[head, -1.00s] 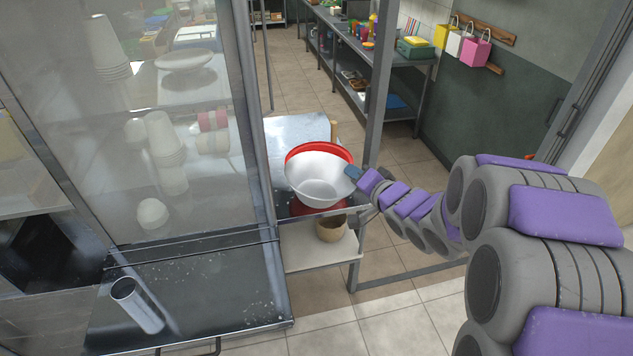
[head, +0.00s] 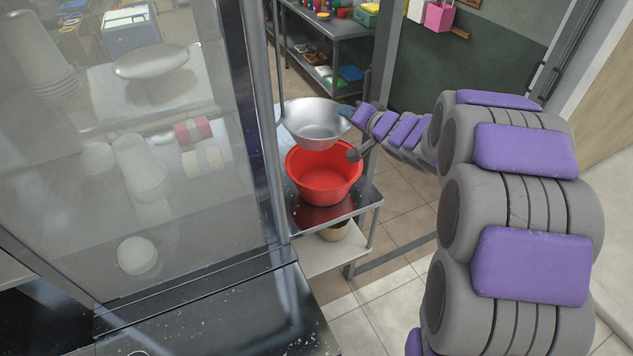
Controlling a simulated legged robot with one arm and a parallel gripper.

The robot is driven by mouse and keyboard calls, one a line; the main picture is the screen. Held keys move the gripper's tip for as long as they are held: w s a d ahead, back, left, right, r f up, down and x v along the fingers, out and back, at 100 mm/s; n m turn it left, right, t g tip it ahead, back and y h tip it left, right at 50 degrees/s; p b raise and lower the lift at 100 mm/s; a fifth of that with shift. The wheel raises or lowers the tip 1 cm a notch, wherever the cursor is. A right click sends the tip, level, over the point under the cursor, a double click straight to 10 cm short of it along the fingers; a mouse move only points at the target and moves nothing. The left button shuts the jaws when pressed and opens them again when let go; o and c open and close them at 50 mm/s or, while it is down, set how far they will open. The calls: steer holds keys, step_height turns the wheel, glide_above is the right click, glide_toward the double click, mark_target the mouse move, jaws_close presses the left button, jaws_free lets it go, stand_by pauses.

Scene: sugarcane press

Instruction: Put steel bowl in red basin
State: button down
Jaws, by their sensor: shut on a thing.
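The steel bowl (head: 314,126) is a shiny, wide metal bowl, held up in the air roughly upright. My gripper (head: 348,112) is shut on its right rim; the fingertips are small and partly hidden at the bowl's edge. The red basin (head: 322,186) stands on a small metal table below the bowl, a little nearer to me. The bowl overlaps the basin's far rim in the picture, and I cannot tell the exact height between them. The basin's visible inside looks empty.
The metal table (head: 345,207) has a lower shelf with a brown pot (head: 334,232). A glass cabinet (head: 130,150) with a metal frame stands close on the left. A shelf with colourful items (head: 340,28) is behind. Tiled floor is open on the right.

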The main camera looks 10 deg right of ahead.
steer(key=w+f+n+b, duration=0.1)
steer(key=f, duration=0.3)
steer(key=w+d+f+n+g+y+b, duration=0.1)
steer(key=f+b, duration=0.1)
steer(key=f, duration=0.3)
steer(key=w+d+f+n+y+b, duration=0.1)
steer(key=w+f+b, duration=0.1)
steer(key=f, duration=0.2)
steer(key=shift+f, duration=0.2)
steer(key=shift+f, duration=0.4)
steer(key=shift+f+p, duration=0.25)
steer(key=shift+p, duration=0.15)
steer(key=c, duration=1.2)
jaws_free()
